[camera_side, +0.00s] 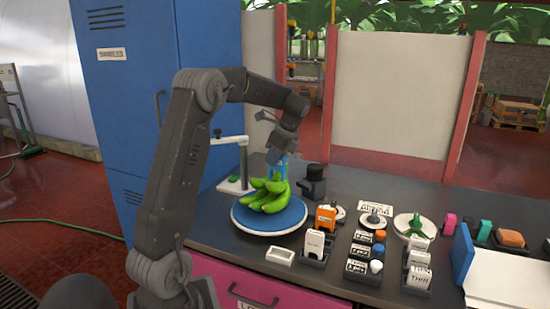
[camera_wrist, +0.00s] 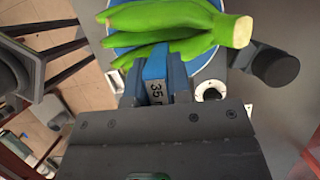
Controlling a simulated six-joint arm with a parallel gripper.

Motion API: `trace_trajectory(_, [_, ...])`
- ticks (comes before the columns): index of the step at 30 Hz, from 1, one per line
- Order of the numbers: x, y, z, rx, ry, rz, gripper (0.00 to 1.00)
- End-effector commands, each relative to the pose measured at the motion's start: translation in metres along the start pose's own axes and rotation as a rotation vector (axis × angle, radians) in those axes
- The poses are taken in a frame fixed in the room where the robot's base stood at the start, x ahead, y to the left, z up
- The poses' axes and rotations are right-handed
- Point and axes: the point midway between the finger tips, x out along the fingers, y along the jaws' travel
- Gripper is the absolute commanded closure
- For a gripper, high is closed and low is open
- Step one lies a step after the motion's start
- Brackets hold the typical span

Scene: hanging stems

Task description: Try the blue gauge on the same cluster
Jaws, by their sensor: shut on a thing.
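A cluster of green bananas (camera_side: 268,194) lies on a round blue plate (camera_side: 243,221) with a pale rim. In the wrist view the cluster (camera_wrist: 165,22) fills the top, its cut stem end pointing right.
A black cylindrical item (camera_side: 313,182) stands right of the plate. An orange block (camera_side: 325,217), a white block (camera_side: 314,243) and a small white tray (camera_side: 280,256) sit in front of it. Several labelled holders fill the right of the counter. A lamp-like stand (camera_side: 240,160) is behind the plate.

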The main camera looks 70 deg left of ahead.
Motion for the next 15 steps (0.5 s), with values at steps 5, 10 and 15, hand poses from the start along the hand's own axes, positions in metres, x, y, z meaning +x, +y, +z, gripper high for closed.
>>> trace_trajectory(5, [0.002, 0.0, -0.0008, 0.0, 0.0, 0.0, 1.0])
trace_trajectory(10, [0.0042, 0.0, -0.0017, 0.0, 0.0, 0.001, 1.0])
trace_trajectory(15, [0.0063, -0.0001, -0.0026, 0.0, 0.0, 0.0, 1.0])
